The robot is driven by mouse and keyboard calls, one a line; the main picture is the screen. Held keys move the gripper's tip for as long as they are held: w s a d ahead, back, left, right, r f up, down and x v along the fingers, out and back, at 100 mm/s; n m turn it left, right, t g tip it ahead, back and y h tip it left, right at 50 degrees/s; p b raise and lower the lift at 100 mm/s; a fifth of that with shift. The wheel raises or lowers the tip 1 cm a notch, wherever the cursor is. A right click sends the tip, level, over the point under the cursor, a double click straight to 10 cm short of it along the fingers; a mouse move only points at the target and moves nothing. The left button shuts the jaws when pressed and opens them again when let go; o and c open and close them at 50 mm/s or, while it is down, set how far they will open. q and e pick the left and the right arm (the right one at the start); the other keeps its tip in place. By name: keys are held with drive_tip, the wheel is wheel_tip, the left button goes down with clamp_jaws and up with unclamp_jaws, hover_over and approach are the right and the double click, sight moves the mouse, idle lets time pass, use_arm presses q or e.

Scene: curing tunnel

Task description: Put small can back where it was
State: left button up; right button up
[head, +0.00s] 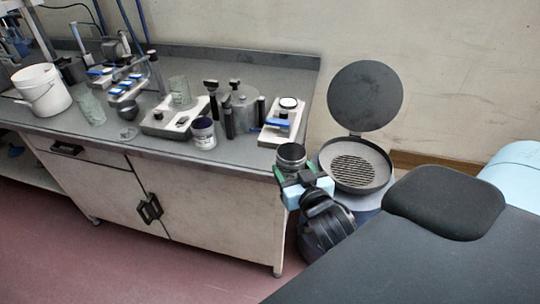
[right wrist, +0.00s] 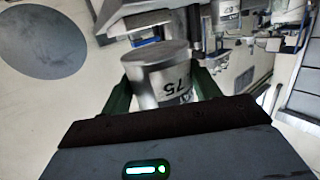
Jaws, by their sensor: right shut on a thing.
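The small can (head: 291,153) is a grey metal cylinder, held off the worktop just past the right front corner of the bench. My right gripper (head: 295,172), with green fingers, is shut around it. In the right wrist view the can (right wrist: 161,76) sits between both fingers, with "75" printed upside down on its pale label. Its underside and the far side of the grip are hidden. My left gripper is in neither view.
The grey bench (head: 232,153) carries a scale (head: 284,121) near its right end, a white-and-purple tub (head: 203,132), a larger grey can (head: 243,106) and dark-handled tools. A round drum with a raised lid (head: 365,95) and grated opening (head: 355,165) stands right of the bench.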

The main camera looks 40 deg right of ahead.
hover_over(269, 164)
drive_tip(key=shift+s+f, duration=0.2)
drive_tip(key=shift+f, duration=0.3)
drive_tip(key=shift+w+f, duration=0.1)
drive_tip(key=shift+f, duration=1.7)
drive_tip(key=shift+f, duration=0.15)
drive_tip(key=o, duration=1.1)
drive_tip(key=shift+r, duration=0.2)
drive_tip(key=v, duration=1.2)
drive_tip(key=shift+f, duration=0.1)
